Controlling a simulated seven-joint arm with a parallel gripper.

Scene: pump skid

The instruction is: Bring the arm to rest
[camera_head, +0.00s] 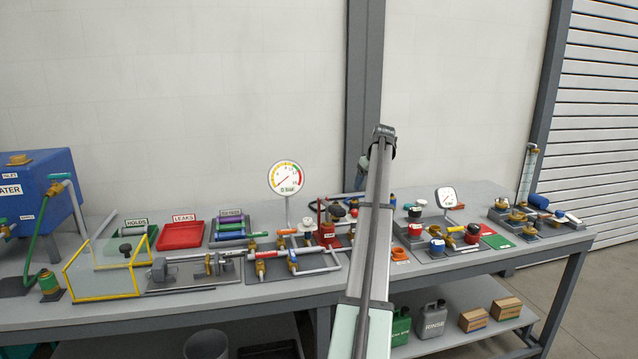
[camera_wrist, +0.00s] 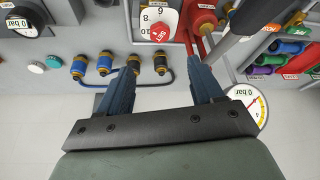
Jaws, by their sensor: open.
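My gripper (camera_wrist: 158,66) shows in the wrist view with its two dark blue fingers spread apart. Nothing is between the fingertips. Beyond them are a round red knob (camera_wrist: 159,33) on a white dial and several blue and brass fittings (camera_wrist: 104,66), apart from the fingers as far as I can tell. In the head view my arm rises in front of the bench, and the gripper cannot be made out clearly there.
The grey bench (camera_head: 100,311) carries a blue water tank (camera_head: 40,195), a yellow-framed guard (camera_head: 68,283), a red LEAKS tray (camera_head: 181,236), pipework, and a large gauge (camera_head: 286,178). A smaller gauge (camera_head: 446,197) stands right of my arm. Jugs (camera_head: 431,320) sit on the lower shelf. Air above the bench is mostly clear.

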